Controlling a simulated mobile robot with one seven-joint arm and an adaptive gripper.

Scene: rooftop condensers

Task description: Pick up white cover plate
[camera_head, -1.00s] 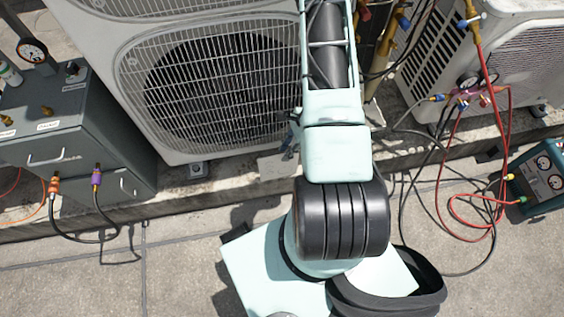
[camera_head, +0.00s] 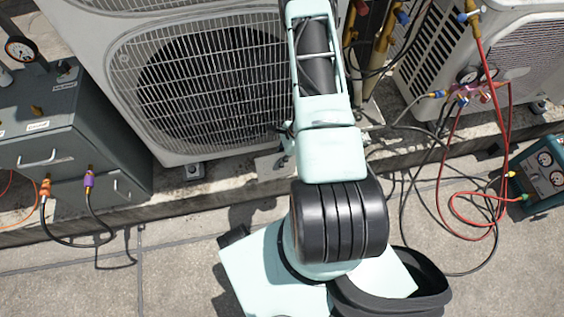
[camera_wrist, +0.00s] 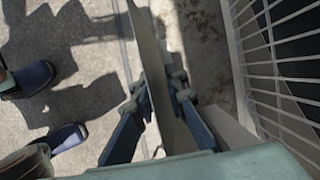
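A large condenser (camera_head: 170,125) with a wire fan grille stands right behind my arm. A second condenser (camera_head: 520,50) with gauges and hoses is at the right, with a teal gauge box (camera_head: 545,180) nearby. A grey cabinet (camera_head: 60,140) stands left. Open paving lies in front left.

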